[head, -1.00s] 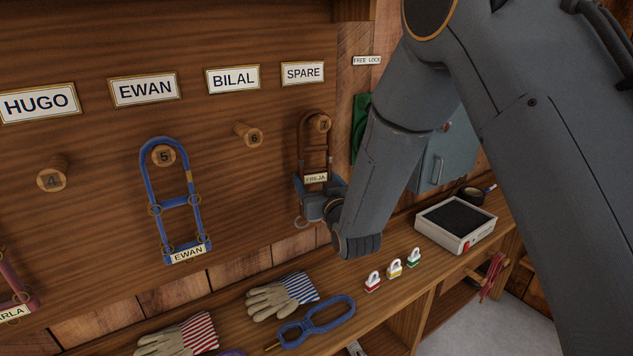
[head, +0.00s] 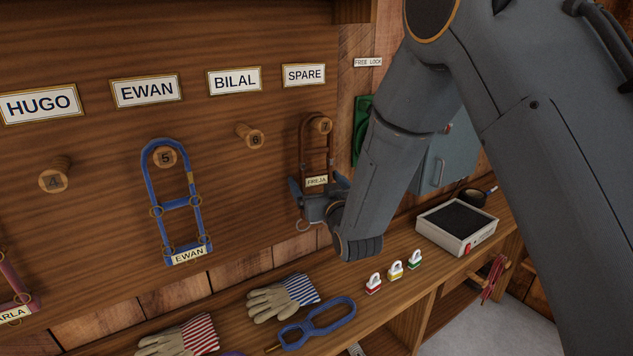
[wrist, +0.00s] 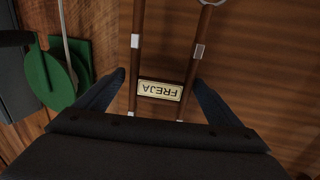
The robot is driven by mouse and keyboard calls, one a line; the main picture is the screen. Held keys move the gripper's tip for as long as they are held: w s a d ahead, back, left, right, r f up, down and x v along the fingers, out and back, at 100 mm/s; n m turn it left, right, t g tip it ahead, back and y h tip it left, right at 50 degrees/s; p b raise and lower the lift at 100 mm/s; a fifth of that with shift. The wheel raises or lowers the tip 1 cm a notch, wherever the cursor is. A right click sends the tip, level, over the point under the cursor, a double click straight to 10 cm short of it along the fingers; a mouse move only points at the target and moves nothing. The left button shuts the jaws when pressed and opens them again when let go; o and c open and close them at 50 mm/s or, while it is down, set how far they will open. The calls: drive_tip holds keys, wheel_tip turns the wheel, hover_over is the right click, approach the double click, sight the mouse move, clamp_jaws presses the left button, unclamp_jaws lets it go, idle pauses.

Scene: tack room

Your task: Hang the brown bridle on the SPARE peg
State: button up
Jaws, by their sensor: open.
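The brown bridle (head: 303,150) hangs upright at peg 7 (head: 322,125), below the SPARE sign (head: 304,75). Its top loop passes over the peg, and the peg's end shows inside the loop. Its FREJA nameplate (head: 317,181) is at the lower part, and a ring shows below. My gripper (head: 317,188) is open at the bridle's lower end. In the wrist view my open fingers (wrist: 161,82) stand on either side of the two brown straps and the nameplate (wrist: 160,91), with gaps between fingers and straps. The top loop is outside the wrist view.
Peg 6 (head: 250,137) under BILAL is bare. A blue bridle (head: 182,203) hangs on peg 5. The shelf below holds gloves (head: 284,295), small padlocks (head: 395,270) and a grey box (head: 456,227). A green item (head: 362,128) hangs right of the bridle.

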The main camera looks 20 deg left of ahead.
drive_tip(key=b+v, duration=0.3)
drive_tip(key=v, duration=0.4)
drive_tip(key=s+d+f+m+g+h, duration=0.2)
drive_tip(key=d+f+g+h, duration=0.15)
drive_tip(key=d, duration=0.85)
drive_tip(key=s+d+f+m+g+h, duration=0.25)
drive_tip(key=d+f+h, duration=0.25)
drive_tip(key=d, duration=0.6)
drive_tip(key=s+d+f+m+g+h, duration=0.2)
drive_tip(key=s+d+g, duration=0.5)
drive_tip(key=s+d, duration=0.7)
drive_tip(key=s, duration=0.3)
drive_tip(key=shift+s, duration=0.25)
drive_tip(key=shift+m, duration=0.25)
drive_tip(key=shift+c, duration=0.3)
